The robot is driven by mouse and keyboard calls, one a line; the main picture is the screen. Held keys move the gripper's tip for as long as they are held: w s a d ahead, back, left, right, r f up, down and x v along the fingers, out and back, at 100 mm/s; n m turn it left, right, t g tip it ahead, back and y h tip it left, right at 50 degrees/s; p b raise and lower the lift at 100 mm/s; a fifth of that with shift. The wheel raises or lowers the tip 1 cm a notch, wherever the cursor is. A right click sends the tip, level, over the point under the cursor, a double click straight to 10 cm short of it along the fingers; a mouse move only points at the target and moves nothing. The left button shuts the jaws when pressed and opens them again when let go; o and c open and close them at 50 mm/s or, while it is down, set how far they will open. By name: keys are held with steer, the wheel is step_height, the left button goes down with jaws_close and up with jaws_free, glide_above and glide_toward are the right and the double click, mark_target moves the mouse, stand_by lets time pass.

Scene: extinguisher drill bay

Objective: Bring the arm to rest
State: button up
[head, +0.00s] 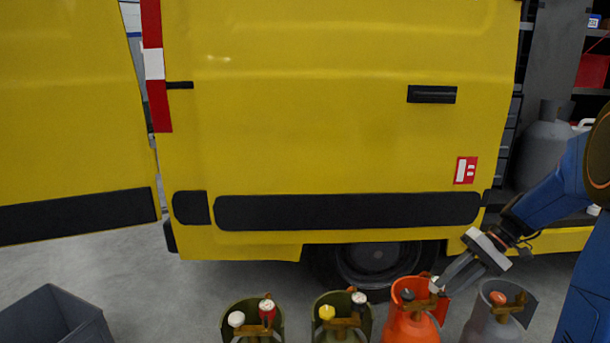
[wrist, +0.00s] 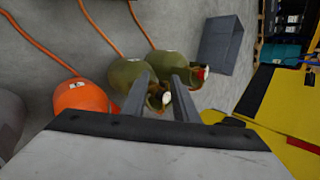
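My gripper (head: 445,287) is at the lower right of the head view, beside and in front of the top of an orange gas cylinder (head: 408,325). Whether it touches the cylinder cannot be told. In the wrist view the two fingers of my gripper (wrist: 160,77) stand apart with a gap between them, and nothing is clearly held. Part of an olive cylinder's top shows through that gap. The orange cylinder also shows at the left of the wrist view (wrist: 78,97). My blue arm comes in from the right edge of the head view.
Two olive cylinders (head: 236,332) (head: 316,330) and a grey cylinder (head: 483,325) stand in the same row. A grey crate (head: 60,310) is at lower left. A yellow van (head: 320,130) fills the back. Shelving with another grey cylinder (head: 541,150) is at right. Orange hoses (wrist: 45,42) lie on the floor.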

steer(key=s+a+r+t+h, duration=0.1)
steer(key=s+a+t+h, duration=0.1)
steer(key=s, duration=0.6)
steer(key=s+a+r+n+t+h, duration=0.1)
steer(key=s+a+r+t+h, duration=0.1)
steer(key=s, duration=0.5)
steer(key=s+a+r+t+h, duration=0.2)
steer(key=s+a+h, duration=0.2)
steer(key=s, duration=0.4)
steer(key=shift+s+a+h, duration=0.3)
steer(key=shift+a, duration=0.25)
